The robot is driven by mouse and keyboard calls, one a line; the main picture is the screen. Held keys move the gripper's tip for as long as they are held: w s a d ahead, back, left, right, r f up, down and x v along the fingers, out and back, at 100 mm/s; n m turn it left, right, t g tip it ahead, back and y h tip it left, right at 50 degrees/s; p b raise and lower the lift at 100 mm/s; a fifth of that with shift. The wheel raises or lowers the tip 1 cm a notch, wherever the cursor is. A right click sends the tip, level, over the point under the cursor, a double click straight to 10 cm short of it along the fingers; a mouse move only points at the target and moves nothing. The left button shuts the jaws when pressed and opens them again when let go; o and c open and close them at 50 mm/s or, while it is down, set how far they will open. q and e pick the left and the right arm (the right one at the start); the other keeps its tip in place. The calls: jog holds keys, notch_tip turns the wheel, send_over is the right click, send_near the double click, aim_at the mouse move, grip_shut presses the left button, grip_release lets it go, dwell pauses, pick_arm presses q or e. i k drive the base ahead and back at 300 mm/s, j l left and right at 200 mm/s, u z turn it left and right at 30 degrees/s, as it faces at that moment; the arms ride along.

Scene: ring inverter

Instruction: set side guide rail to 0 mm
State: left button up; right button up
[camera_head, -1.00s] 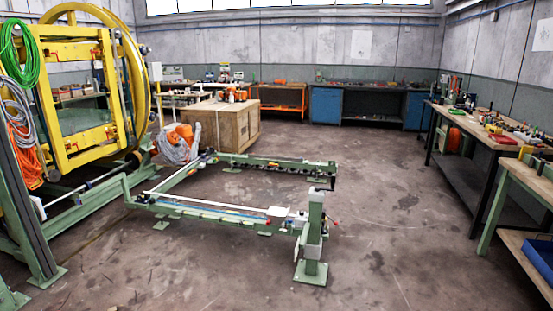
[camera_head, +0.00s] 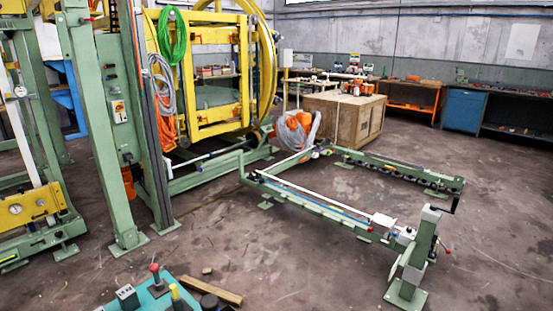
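A low green frame on the floor carries a long white side guide rail (camera_head: 318,197) with a blue strip beside it. The rail slants from the yellow machine toward a green post (camera_head: 416,254) at the front right. Any scale marking is too small to read. Neither of my grippers is in view.
A yellow ring machine (camera_head: 216,75) stands at the back left, behind green columns (camera_head: 105,130). A wooden crate (camera_head: 345,118) and orange-grey coils (camera_head: 297,130) stand behind the rails. A teal panel with knobs (camera_head: 150,292) is at the bottom. Floor is clear at centre front and right.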

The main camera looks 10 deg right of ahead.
aim_at(371, 154)
jog(key=i+l+z, duration=0.4)
jog(key=l, duration=0.15)
jog(key=i+l+z, duration=0.25)
jog(key=l+z, duration=0.2)
jog(key=i+l+z, duration=0.65)
jog(key=i+z, duration=0.2)
jog(key=i+l+z, duration=0.4)
jog(key=i, duration=0.6)
jog(key=i+j+z, duration=0.15)
jog(key=i+z, duration=0.25)
jog(key=i, duration=0.6)
jog(key=i+j+u, duration=0.1)
jog(key=i+u, duration=0.2)
jog(key=i, duration=0.35)
jog(key=i+l+u, duration=0.1)
jog(key=i+u, duration=0.25)
jog(key=i, duration=0.3)
jog(key=i+l+u, duration=0.3)
jog(key=i, duration=0.35)
jog(key=i+j+u, duration=0.2)
jog(key=i+u, duration=0.9)
jog(key=i+j, duration=0.15)
jog(key=i, duration=0.15)
jog(key=i+j+u, duration=0.15)
jog(key=i, duration=0.15)
jog(key=i+j, duration=0.1)
jog(key=i, duration=0.25)
jog(key=i+j+z, duration=0.1)
jog(key=i, duration=0.25)
